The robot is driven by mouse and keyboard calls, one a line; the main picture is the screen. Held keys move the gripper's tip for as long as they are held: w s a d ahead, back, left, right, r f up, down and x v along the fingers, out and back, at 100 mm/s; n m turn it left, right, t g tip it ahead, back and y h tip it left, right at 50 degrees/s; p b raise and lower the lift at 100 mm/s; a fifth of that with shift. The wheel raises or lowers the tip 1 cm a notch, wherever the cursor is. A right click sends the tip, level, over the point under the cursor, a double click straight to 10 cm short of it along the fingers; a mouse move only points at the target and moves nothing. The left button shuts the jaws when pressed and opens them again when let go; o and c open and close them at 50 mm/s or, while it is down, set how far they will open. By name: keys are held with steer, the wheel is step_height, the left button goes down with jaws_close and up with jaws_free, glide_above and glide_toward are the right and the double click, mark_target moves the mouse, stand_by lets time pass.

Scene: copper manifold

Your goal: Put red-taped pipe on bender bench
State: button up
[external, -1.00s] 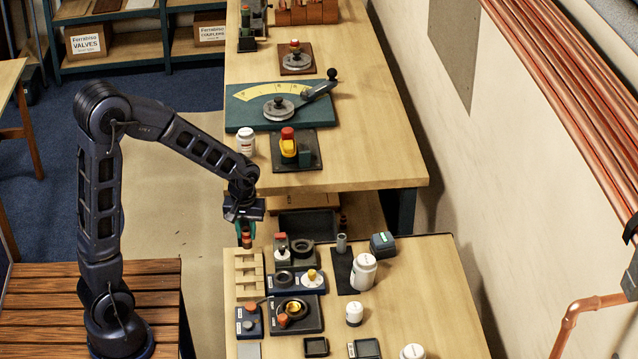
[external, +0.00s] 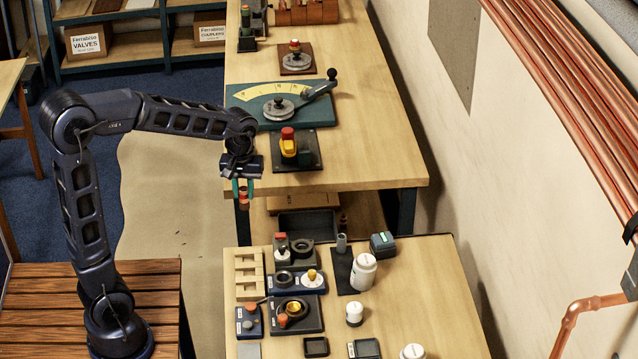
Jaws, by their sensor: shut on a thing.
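My gripper (external: 243,188) points down in the gap between the two benches. It is shut on a short copper-coloured pipe with red on it (external: 244,201), which hangs upright below the fingers, clear of both benches. The bender bench (external: 365,165) is the far wooden bench. It carries a green bender plate with a yellow scale (external: 243,115), a grey disc and a lever. My gripper is at this bench's near left corner. Fine detail of the tape is too small to tell.
A dark base with a yellow and red fitting (external: 288,146) stands near the bench's front edge. The near bench (external: 420,300) holds a wooden rack (external: 248,276), several small fixtures and white jars (external: 363,272). The bender bench's right side is bare.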

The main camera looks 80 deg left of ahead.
steer(key=w+a+r, duration=0.1)
steer(key=w+a, duration=0.1)
steer(key=a, duration=0.9)
steer(key=w+a, duration=0.3)
steer(key=a, duration=0.8)
steer(key=s+a+f, duration=0.2)
steer(key=s+a, duration=0.1)
steer(key=a, duration=1)
steer(key=s+a+f, duration=0.2)
steer(key=s+a, duration=0.1)
steer(key=a, duration=1)
steer(key=f, duration=1.9)
steer(key=shift+s+d+f, duration=0.15)
steer(key=shift+s+d, duration=0.05)
steer(key=shift+d, duration=0.05)
steer(key=shift+f, duration=0.2)
steer(key=o, duration=1)
steer(key=shift+r, duration=0.1)
